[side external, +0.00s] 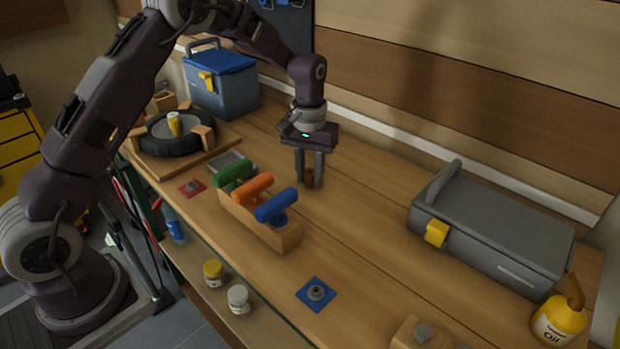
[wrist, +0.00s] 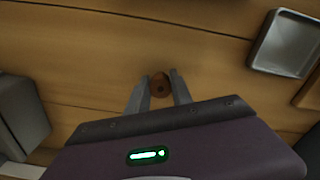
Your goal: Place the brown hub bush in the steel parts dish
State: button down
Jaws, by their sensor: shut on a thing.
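My gripper (side external: 310,168) points down over the middle of the bench and is shut on the brown hub bush (side external: 308,180). In the wrist view the brown hub bush (wrist: 160,86) shows its round end with a dark hole, held between the two fingertips (wrist: 158,92). It is at or close to the bench top; I cannot tell whether it touches. The steel parts dish (wrist: 284,40) is a square metal tray at the upper right of the wrist view. In the side view the steel parts dish (side external: 230,161) lies behind the green-handled tool, partly hidden, and looks empty.
A wooden rack with green, orange and blue handles (side external: 262,228) stands between my gripper and the bench's front edge. A wheel on a wooden stand (side external: 172,134) is beyond the dish. A grey toolbox (side external: 490,230) and yellow oil can (side external: 558,320) stand right. Bench around my gripper is clear.

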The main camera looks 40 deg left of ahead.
aim_at(231, 155)
notch_tip(231, 155, up, 9)
jog(key=shift+a+r, duration=0.1)
jog(key=shift+r, duration=0.1)
jog(key=s+a+r+n, duration=0.1)
jog(key=s+a+n, duration=0.3)
jog(key=a+n, duration=0.4)
jog(key=s+a+n, duration=0.4)
jog(key=a+n, duration=0.1)
jog(key=a, duration=0.5)
notch_tip(231, 155, down, 10)
jog(key=shift+s+r, duration=0.1)
jog(key=shift+r, duration=0.1)
jog(key=shift+f, duration=0.1)
jog(key=shift+f, duration=0.1)
jog(key=c, duration=1.1)
grip_release()
jog(key=shift+c, duration=0.2)
